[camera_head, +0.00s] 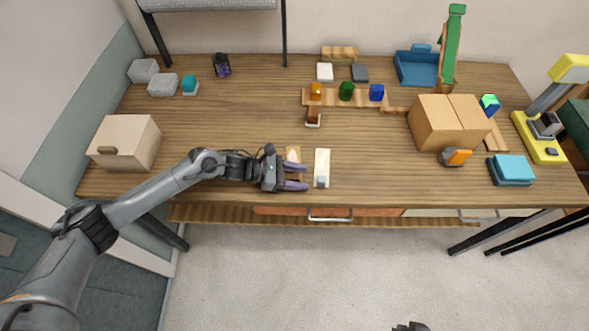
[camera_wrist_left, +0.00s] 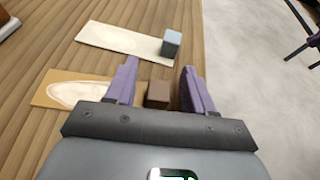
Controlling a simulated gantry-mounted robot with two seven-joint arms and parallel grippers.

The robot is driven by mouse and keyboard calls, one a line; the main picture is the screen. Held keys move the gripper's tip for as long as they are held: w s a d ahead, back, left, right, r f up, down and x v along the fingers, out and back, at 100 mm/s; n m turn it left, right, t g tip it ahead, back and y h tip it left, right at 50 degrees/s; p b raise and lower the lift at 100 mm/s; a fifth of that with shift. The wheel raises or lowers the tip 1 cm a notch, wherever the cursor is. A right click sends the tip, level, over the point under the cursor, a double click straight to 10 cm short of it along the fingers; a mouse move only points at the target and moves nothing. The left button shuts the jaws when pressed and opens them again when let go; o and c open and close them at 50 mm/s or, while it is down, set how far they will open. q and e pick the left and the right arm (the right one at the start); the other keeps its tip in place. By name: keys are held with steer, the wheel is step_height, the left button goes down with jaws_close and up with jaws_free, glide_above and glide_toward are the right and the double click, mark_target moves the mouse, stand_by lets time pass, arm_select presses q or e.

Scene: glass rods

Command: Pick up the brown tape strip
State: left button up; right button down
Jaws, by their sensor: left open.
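The brown tape strip appears to be the small brown block (camera_wrist_left: 158,94) between my left gripper's fingers in the left wrist view. It is at the end of a tan board (camera_wrist_left: 52,88) with a pale oval, like the grey block on the white board. In the head view the tan board (camera_head: 293,154) lies near the table's front edge, partly covered by my gripper. My left gripper (camera_head: 296,177) is open, its purple fingers on either side of the brown block. In the wrist view the left gripper (camera_wrist_left: 156,82) shows a gap beside the block.
A white board (camera_head: 322,162) with a grey block (camera_head: 322,181) lies just right of the fingers. The table's front edge is close. A wooden box (camera_head: 125,143) stands left, a cardboard box (camera_head: 448,122) right. A dark part, possibly my right gripper (camera_head: 409,327), shows at the bottom edge.

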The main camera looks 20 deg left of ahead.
arm_select(q)
jaws_close()
steer(key=shift+r, duration=0.15)
stand_by(0.4)
